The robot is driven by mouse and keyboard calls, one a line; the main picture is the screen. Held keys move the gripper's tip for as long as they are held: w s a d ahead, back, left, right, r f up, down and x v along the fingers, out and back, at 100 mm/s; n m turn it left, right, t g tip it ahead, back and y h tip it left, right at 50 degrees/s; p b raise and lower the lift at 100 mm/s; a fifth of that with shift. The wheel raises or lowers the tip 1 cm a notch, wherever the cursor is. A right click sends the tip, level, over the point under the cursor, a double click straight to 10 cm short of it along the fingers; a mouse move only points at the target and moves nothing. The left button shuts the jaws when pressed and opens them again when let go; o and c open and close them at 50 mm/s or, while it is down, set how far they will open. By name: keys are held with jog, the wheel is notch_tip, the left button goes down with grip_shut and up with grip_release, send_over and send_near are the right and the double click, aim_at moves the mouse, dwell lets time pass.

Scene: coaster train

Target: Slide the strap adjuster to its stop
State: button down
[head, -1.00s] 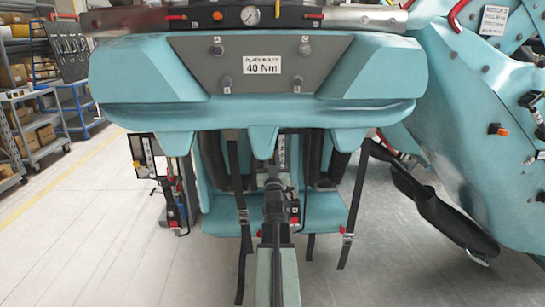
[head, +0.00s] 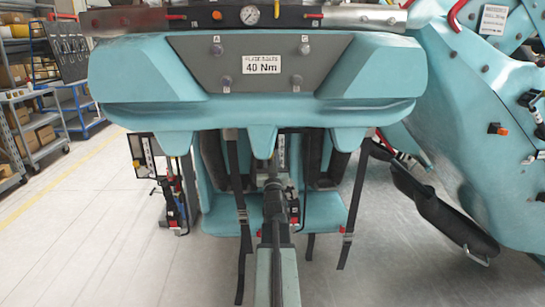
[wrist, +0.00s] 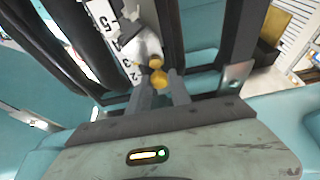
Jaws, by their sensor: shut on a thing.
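My gripper (wrist: 163,92) has its two grey fingers shut around a brass-coloured knob on a pale fitting, which I take to be the strap adjuster (wrist: 157,77). The adjuster's stop cannot be made out.
Dark straps with metal buckles hang left (head: 243,216) and right (head: 347,238) of my arm. The teal front housing (head: 262,115) overhangs the seat (head: 222,222). One silver buckle (wrist: 235,77) is close to the right of my fingers. Open floor lies left.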

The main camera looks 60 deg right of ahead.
notch_tip(320, 180, down, 3)
jog(key=shift+r+b, duration=0.1)
jog(key=shift+b, duration=1.1)
jog(key=shift+r, duration=0.1)
jog(key=c, duration=1.2)
grip_release()
jog(key=shift+w+a, duration=0.1)
